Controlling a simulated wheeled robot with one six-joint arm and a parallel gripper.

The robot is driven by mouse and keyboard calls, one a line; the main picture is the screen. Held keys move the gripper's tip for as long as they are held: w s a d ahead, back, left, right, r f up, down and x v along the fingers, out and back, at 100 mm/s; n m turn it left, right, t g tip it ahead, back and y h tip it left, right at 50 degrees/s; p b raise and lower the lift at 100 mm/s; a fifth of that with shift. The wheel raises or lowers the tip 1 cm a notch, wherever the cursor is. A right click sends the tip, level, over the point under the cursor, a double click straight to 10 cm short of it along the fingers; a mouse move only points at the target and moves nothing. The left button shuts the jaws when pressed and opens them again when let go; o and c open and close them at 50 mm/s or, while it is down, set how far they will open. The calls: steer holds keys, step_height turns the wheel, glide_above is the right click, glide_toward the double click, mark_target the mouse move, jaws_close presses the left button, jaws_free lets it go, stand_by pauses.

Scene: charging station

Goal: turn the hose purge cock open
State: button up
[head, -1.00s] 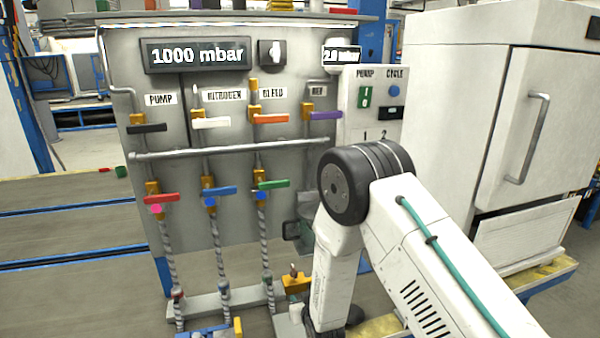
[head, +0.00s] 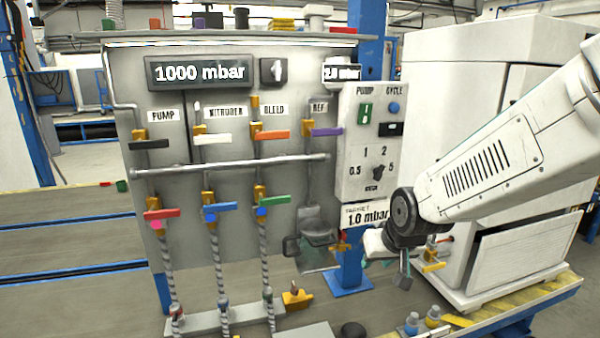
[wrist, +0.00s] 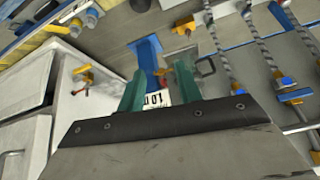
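My gripper (head: 386,250) is low in front of the right end of the valve panel in the head view. In the wrist view its two teal fingers (wrist: 160,88) stand apart with nothing held between them. No label reading hose purge cock is legible, so I cannot tell which cock it is. A brass cock (head: 296,298) stands low near the hose feet. Another small yellow cock (head: 433,258) is on the white cabinet's side, and it also shows in the wrist view (wrist: 84,74). A small red-handled fitting (head: 342,241) is just left of my gripper, partly hidden.
The grey panel (head: 240,190) carries several coloured levers, with braided hoses (head: 217,275) hanging below. A control box (head: 365,140) and blue post (head: 350,275) stand at its right end. A white cabinet (head: 430,100) stands right. Wooden decking (head: 70,240) lies clear at left.

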steer(key=s+d+r+g, duration=0.1)
steer(key=s+d+r, duration=0.2)
steer(key=s, duration=0.6)
steer(key=s+d+r+m+g+h, duration=0.1)
steer(key=s+d+r+g, duration=0.1)
steer(key=s, duration=0.8)
steer(key=s+d+r+g, duration=0.1)
steer(key=s+d+r, duration=0.3)
steer(key=s, duration=0.5)
steer(key=shift+s+d+g, duration=0.2)
steer(key=shift+d+g, duration=0.1)
steer(key=shift+g, duration=0.1)
